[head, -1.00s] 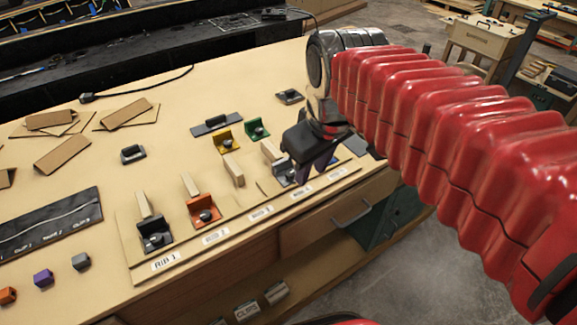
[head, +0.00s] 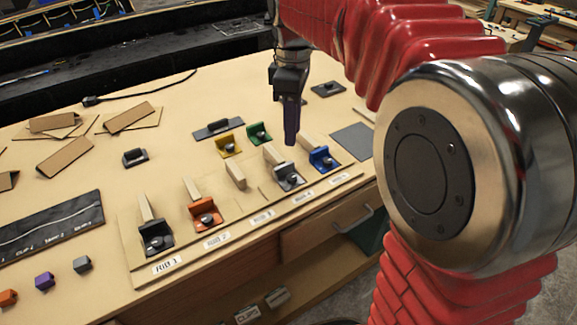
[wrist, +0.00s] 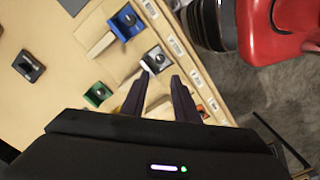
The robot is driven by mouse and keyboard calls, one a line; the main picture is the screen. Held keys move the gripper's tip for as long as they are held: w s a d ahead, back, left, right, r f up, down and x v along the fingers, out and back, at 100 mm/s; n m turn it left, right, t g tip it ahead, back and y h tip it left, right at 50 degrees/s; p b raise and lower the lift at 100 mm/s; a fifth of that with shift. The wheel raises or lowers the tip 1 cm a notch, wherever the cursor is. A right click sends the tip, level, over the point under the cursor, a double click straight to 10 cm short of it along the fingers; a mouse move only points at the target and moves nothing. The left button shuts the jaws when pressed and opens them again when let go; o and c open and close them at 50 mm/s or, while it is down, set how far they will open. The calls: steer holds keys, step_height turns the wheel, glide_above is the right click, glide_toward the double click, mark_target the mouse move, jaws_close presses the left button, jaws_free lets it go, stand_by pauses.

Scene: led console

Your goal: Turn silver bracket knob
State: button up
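The silver bracket (head: 284,167) stands at the Rib 4 place on the board, against a small wooden rib. Its dark round knob (head: 292,179) faces the front edge. In the wrist view the silver bracket (wrist: 151,66) lies just past my fingertips. My gripper (head: 291,140) points down above and behind the silver bracket in the head view, apart from it. In the wrist view my gripper (wrist: 159,79) has its two fingers spread with an empty gap.
A blue bracket (head: 321,160) sits close right of the silver one. An orange bracket (head: 205,215) and a black bracket (head: 155,240) stand to the left. Loose yellow (head: 228,147) and green (head: 259,135) brackets lie behind. A drawer handle (head: 352,219) juts out in front.

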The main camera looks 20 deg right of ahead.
mark_target(292, 177)
steer(key=shift+f, duration=0.15)
step_height(292, 177, down, 14)
steer(key=shift+r, duration=0.25)
stand_by(0.6)
steer(key=shift+c, duration=0.4)
